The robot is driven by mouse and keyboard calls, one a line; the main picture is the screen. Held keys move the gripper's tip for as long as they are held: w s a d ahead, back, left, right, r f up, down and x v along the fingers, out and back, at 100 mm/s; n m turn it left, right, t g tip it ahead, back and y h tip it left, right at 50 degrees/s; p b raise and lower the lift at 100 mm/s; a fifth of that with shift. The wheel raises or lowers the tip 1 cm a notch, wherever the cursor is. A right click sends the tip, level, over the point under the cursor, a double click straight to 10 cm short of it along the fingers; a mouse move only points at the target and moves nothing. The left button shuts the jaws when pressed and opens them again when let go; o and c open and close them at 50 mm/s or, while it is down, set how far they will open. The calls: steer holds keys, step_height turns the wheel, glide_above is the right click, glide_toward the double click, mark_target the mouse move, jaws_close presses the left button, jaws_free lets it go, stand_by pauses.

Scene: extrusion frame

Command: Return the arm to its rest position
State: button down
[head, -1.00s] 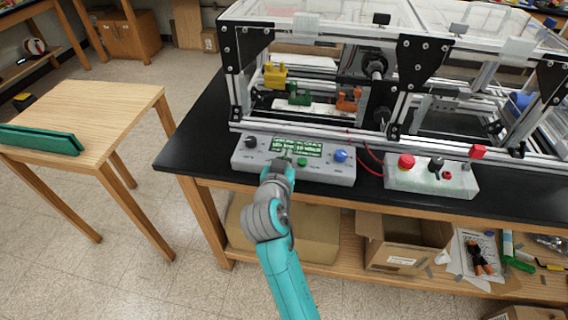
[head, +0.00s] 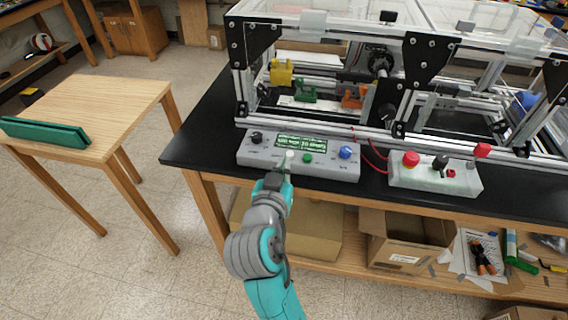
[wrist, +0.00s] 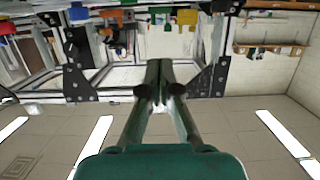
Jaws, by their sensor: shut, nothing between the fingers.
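My arm reaches up from the bottom of the head view toward the front edge of the black-topped bench. My gripper (head: 287,166) is just in front of the grey control box (head: 222,158), near its front edge below the lit green display (head: 301,142). I cannot tell from this angle whether it touches the box. In the wrist view the two fingers of my gripper (wrist: 159,80) are together and nothing shows between them.
The extrusion frame (head: 330,133) stands on the bench (head: 200,140) behind the box. A second box with a red button (head: 410,158) sits to the right. A wooden table (head: 110,100) bearing a green bar (head: 45,132) stands left, with open floor between.

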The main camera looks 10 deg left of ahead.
steer(key=shift+f, duration=0.1)
stand_by(0.3)
steer(key=s+d+f+n+g+y, duration=0.1)
steer(key=s+d+f+n+y, duration=0.25)
steer(key=s+d+f, duration=1.35)
steer(key=s+d+r+m+h, duration=0.1)
steer(key=s+d, duration=0.3)
steer(key=s, duration=0.8)
steer(key=s+d+r+m+h, duration=0.2)
steer(key=s+d, duration=0.3)
steer(key=s, duration=0.7)
steer(key=shift+d, duration=0.1)
stand_by(3.4)
